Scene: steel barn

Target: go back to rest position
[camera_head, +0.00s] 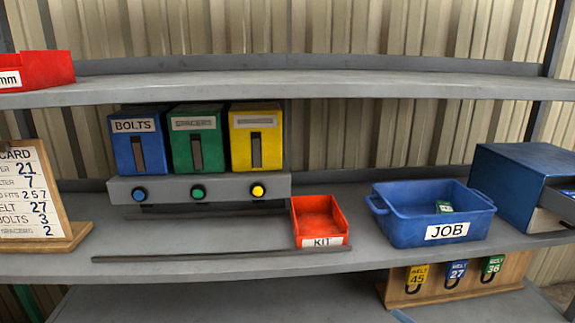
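Neither of my grippers shows in the head view, and no arm is clearly visible. In front of me is a grey steel shelf rack, and its middle shelf (190,257) holds most of the objects. A blue bin labelled JOB (400,227) stands on that shelf at the right, with a small green item (444,207) inside. A red tray labelled KIT (319,222) sits left of it near the front edge. I cannot see anything in the part of the tray that shows.
Blue, green and yellow dispensers (195,139) stand above a grey button panel (170,190). A card board (30,195) leans at left. A blue drawer cabinet (515,185) is at right, its drawer apparently partly open. Belt tags hang on a wooden rack (470,282) below. A red bin (40,70) sits on the upper shelf.

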